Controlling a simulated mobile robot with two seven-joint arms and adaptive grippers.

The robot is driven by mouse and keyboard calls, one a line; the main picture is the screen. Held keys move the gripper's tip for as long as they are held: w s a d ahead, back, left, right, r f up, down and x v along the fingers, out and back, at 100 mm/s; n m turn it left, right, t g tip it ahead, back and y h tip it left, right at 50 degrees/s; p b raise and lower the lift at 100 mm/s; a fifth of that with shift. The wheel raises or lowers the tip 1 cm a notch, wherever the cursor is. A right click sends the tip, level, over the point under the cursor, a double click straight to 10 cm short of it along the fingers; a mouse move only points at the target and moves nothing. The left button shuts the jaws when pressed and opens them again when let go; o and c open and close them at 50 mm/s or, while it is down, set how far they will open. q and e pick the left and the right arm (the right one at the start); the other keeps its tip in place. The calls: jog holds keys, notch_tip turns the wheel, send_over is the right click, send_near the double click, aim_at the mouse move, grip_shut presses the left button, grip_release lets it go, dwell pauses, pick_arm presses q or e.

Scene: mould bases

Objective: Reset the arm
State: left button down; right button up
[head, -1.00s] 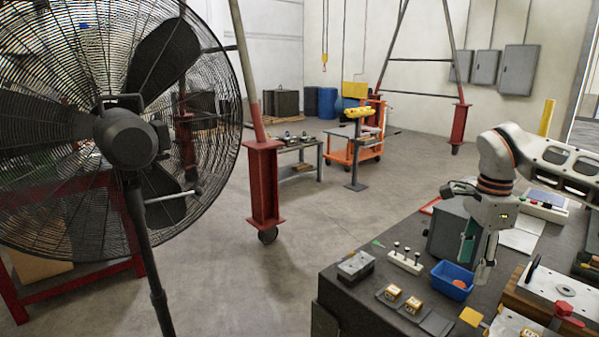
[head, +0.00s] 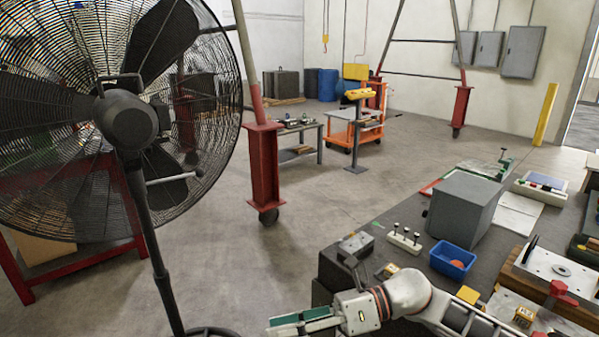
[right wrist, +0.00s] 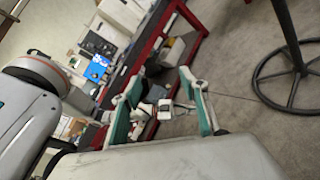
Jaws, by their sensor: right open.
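My right arm comes in from the lower right of the head view. Its gripper (head: 300,322) is low at the bottom edge, pointing left, out past the near left corner of the dark workbench (head: 393,225). In the right wrist view, the two green-padded fingers of the right gripper (right wrist: 160,82) stand apart with nothing held between them.
On the bench are a grey box (head: 465,208), a blue bin (head: 453,260), a pinned white block (head: 404,239) and a metal block (head: 355,244). A large black fan (head: 125,125) stands left.

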jog(key=w+d+f+m+t+h, duration=0.25)
jog(key=d+f+m+t, duration=0.25)
jog(key=m+t, duration=0.7)
jog(key=w+d+f+m+t+h, duration=0.25)
jog(key=d+f+m+t, duration=0.3)
jog(key=m, duration=1.35)
jog(key=s+d+f+m+g+h, duration=0.2)
jog(key=s+d+f+m+h, duration=0.2)
jog(key=s+f, duration=0.5)
jog(key=s+d+f+m+g+h, duration=0.3)
jog(key=s+d+f+m+h, duration=0.2)
jog(key=f, duration=0.8)
jog(key=s+d+m, duration=0.3)
jog(key=s+d, duration=0.1)
jog(key=d, duration=0.1)
jog(key=shift+d+f+m, duration=0.25)
jog(key=shift+d+m, duration=0.15)
jog(key=shift+r, duration=0.1)
